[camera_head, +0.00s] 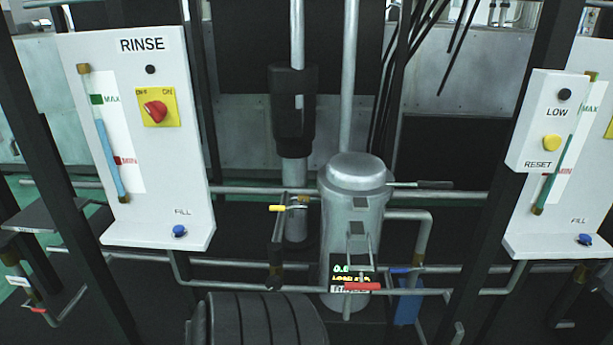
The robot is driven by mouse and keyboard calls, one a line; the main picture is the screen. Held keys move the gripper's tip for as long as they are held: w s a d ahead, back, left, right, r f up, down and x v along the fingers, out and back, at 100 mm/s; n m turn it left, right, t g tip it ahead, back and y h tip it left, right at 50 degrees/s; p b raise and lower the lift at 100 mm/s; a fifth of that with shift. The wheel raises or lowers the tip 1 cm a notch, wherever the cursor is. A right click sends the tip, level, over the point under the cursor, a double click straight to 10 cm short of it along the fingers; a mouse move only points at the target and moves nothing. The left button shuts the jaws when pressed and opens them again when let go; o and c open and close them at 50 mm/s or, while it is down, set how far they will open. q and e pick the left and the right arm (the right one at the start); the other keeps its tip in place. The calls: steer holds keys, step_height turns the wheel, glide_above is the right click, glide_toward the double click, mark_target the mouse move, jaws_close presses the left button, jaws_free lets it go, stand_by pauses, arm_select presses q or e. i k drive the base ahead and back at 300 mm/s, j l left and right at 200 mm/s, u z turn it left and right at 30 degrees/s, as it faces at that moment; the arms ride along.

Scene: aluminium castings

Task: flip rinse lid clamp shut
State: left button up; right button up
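A grey metal canister (341,215) with a domed lid (357,170) stands right of centre. The lid sits on top of it. Small grey metal brackets (358,229) run down its front. Low on the front is a red handle (362,286), lying roughly level, beside a small dark display and a partly covered label that seems to read RINSE. I cannot tell from this view whether the clamp is open or shut. Neither of my grippers is in view.
A white RINSE panel (145,130) with a red knob stands left. Another white panel (540,120) with a yellow button stands right. Pipes (430,240) and a yellow-handled valve (279,208) flank the canister. A dark ribbed round body (262,320) fills the lower front.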

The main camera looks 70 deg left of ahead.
mark_target(361, 270)
steer(key=u, duration=1.9)
steer(key=k+j, duration=0.05)
